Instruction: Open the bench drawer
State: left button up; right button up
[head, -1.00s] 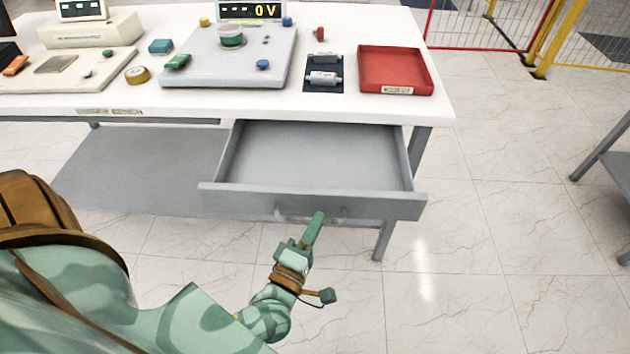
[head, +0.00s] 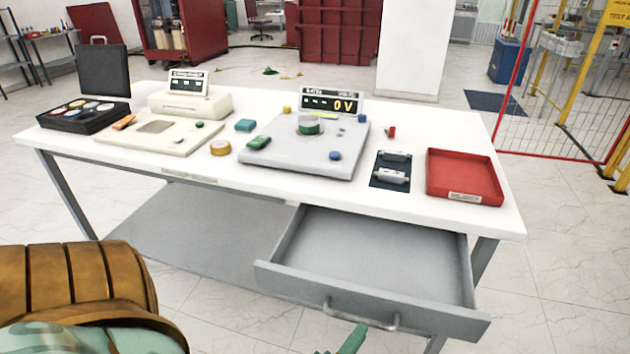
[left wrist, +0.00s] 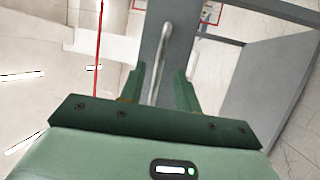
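The bench drawer (head: 375,262) is grey, empty and pulled well out from under the right part of the white bench (head: 225,187). Its bar handle (head: 362,318) is on the front panel and also shows in the left wrist view (left wrist: 160,62). My left gripper (head: 350,340) is at the bottom edge of the head view, just below the handle and mostly cut off. In the left wrist view its green fingers (left wrist: 160,88) are apart, with the handle bar between them and a gap visible on each side. My right gripper is not in view.
On the bench are a red tray (head: 465,178), a grey test unit (head: 305,150) with a display reading 0 V, a dark mat with small grey parts (head: 390,172), and a black case (head: 84,115). A red and yellow fence (head: 560,95) stands behind right. The floor right of the drawer is clear.

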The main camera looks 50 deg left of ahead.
pick_arm(q)
jog(key=v, duration=1.3)
jog(key=shift+s, duration=0.3)
